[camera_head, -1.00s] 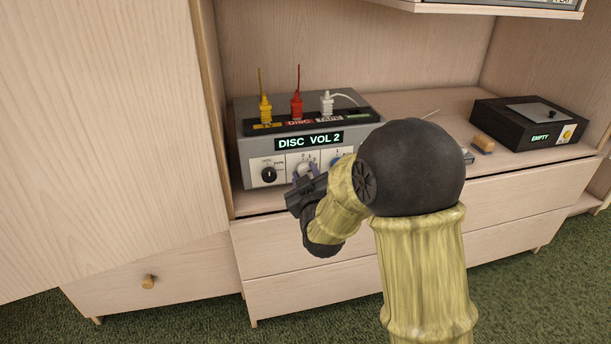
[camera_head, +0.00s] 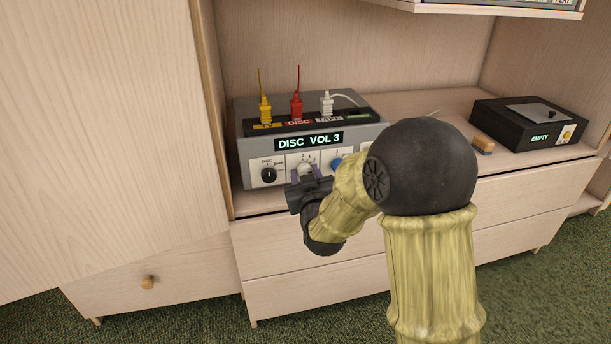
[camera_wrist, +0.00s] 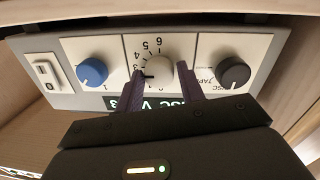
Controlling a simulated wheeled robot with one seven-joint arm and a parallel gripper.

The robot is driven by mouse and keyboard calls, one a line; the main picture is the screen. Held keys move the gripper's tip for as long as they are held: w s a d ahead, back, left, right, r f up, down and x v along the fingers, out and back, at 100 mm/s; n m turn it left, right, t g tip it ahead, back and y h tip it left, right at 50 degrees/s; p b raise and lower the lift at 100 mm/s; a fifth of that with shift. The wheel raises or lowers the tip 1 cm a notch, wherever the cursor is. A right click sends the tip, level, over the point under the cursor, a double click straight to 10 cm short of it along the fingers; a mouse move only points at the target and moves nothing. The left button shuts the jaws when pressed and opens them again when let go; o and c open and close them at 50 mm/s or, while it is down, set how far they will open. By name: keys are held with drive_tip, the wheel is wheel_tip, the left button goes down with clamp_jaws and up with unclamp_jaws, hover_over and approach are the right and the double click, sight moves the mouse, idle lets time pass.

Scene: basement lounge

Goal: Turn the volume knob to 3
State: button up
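The grey amplifier box (camera_head: 375,136) stands on the cabinet, and its display (camera_head: 309,141) reads "DISC VOL 3". In the head view my gripper (camera_head: 304,174) is at the box's front and partly covers the knob.
A black selector knob (camera_head: 268,174) and a blue knob (camera_wrist: 92,71) flank the volume knob closely. Yellow, red and white plugs (camera_head: 297,106) stand on the box.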

drive_tip(key=shift+o, duration=1.2)
drive_tip(key=b+v, duration=1)
drive_tip(key=v, duration=0.7)
drive_tip(key=shift+s+b, duration=0.2)
drive_tip(key=shift+b, duration=0.2)
drive_tip(key=shift+d+r+p, duration=0.1)
drive_tip(key=shift+r+p, duration=0.1)
drive_tip(key=shift+p, duration=0.1)
